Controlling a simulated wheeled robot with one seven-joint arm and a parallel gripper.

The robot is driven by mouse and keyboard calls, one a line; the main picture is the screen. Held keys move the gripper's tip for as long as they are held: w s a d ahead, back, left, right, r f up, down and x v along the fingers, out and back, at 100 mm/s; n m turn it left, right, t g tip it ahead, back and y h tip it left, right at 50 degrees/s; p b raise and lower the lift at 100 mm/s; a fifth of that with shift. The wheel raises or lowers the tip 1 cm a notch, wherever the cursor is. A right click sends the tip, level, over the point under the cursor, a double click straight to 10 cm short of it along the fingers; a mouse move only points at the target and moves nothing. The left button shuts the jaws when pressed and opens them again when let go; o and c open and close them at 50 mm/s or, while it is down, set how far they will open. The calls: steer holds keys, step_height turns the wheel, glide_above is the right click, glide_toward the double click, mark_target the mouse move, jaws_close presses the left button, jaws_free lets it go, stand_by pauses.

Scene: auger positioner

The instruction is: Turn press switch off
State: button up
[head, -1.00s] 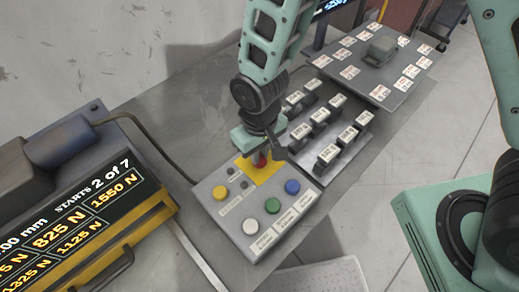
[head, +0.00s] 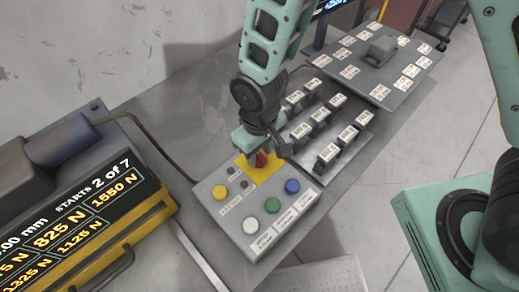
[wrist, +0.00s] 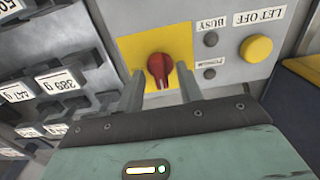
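The press switch is a red rotary knob (wrist: 160,69) on a yellow square plate (wrist: 127,45) of the grey control box. In the wrist view its ridge points roughly up and down the picture. The knob also shows in the head view (head: 262,160), just below my gripper. My gripper (wrist: 161,84) is open, with one finger on each side of the knob's near end. I see a gap between each finger and the knob. Whether the fingertips reach down to the knob's depth is hard to tell.
The control box (head: 227,218) also has a yellow button (head: 220,192) marked LET OFF, plus white, green and blue buttons. Small dark lamps marked BUSY and POWER sit beside the yellow plate. Racked labelled weights (head: 328,152) stand close to the right. A display unit (head: 95,215) is at left.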

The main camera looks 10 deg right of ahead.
mark_target(259, 155)
step_height(259, 155, up, 18)
steer(key=shift+f+b, duration=0.25)
steer(key=shift+b, duration=0.1)
stand_by(0.6)
steer(key=s+d+r, duration=0.1)
steer(key=s+d, duration=0.7)
steer(key=s, duration=0.3)
steer(key=shift+s+r+n+y, duration=0.2)
steer(key=shift+r+n+y, duration=0.05)
steer(key=shift+n+y, duration=0.05)
steer(key=shift+d, duration=0.1)
